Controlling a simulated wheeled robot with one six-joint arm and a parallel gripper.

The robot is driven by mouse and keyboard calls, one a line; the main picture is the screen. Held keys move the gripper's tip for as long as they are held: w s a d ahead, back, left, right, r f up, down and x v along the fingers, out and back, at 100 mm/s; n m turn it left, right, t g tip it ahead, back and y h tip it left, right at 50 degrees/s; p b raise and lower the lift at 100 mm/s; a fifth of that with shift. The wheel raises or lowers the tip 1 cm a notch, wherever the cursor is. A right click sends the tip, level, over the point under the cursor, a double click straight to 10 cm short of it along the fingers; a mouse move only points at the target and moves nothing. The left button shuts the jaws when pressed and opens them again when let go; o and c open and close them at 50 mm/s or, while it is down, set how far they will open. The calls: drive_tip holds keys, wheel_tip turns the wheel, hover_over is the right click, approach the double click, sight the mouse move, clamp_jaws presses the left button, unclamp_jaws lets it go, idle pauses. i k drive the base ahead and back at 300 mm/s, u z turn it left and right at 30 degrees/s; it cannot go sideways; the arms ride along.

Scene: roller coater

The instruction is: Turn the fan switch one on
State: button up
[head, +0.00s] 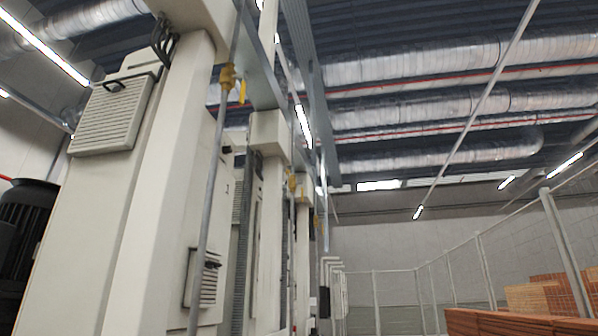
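I cannot pick out a fan switch in the head view. A tall cream machine column (165,190) fills the left side, seen from below. It carries a louvred vent panel (113,116) near its top. A smaller louvred box (204,279) sits lower down, to the right of the column. A yellow valve (228,77) with a hanging lever is on a grey vertical pipe (207,215) beside the column. My gripper is not in view.
A black ribbed motor (27,225) stands at the left edge. More cream columns (271,200) recede behind the first. A mesh fence (455,255) runs along the right. The floor is out of view.

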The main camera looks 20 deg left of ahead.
sight(228, 150)
drive_tip(key=z, duration=0.1)
drive_tip(key=i, duration=1.3)
drive_tip(key=u, duration=0.85)
drive_tip(key=i, duration=0.8)
drive_tip(key=u, duration=0.95)
